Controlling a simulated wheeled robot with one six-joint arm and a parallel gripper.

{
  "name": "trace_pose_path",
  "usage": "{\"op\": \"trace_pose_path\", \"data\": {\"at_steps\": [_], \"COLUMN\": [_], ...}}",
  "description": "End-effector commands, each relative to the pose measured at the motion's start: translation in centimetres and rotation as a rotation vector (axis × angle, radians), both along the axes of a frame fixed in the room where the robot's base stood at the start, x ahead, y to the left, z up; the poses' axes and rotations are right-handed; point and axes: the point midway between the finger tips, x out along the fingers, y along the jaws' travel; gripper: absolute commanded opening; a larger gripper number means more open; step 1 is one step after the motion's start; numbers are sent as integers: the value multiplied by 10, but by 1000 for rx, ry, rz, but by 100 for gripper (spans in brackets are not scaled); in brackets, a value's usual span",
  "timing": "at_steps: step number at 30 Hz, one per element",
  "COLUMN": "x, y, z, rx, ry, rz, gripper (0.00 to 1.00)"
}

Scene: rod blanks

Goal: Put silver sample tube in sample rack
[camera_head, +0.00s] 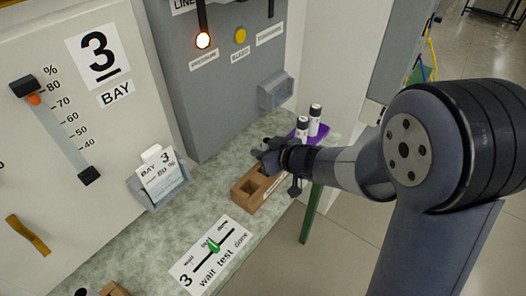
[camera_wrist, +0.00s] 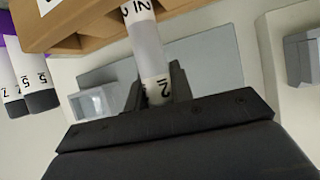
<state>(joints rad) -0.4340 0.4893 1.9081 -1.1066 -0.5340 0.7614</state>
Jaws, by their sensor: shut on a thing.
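My gripper (camera_head: 280,158) is shut on the silver sample tube and sits just over the back part of the wooden sample rack (camera_head: 250,201). In the wrist view the tube (camera_wrist: 149,44) is silver-grey with white number bands at both ends, held between the fingers of my gripper (camera_wrist: 156,85). Its far end overlaps the edge of the wooden rack (camera_wrist: 85,28); I cannot tell whether it is in a hole. In the head view the tube is hidden by my gripper. An empty square hole shows in the rack's near end.
A purple holder (camera_head: 322,131) with two dark-capped white tubes (camera_head: 314,119) stands just behind my gripper. A grey wall bin (camera_head: 275,91) is behind it. A "3 wait test done" sign (camera_head: 210,256) lies in front on the green counter (camera_head: 205,200).

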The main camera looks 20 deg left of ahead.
Motion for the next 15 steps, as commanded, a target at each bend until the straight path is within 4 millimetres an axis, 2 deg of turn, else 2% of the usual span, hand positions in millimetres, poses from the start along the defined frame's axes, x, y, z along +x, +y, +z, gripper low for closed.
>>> {"op": "trace_pose_path", "data": {"at_steps": [5, 6, 13, 15], "x": [0, 0, 0, 0], "y": [0, 0, 0, 0], "z": [-4, -4, -3, -3], "rx": [-1, 0, 0, 0], "ry": [1, 0, 0, 0], "rz": [0, 0, 0, 0], "gripper": [0, 23, 41, 44]}}
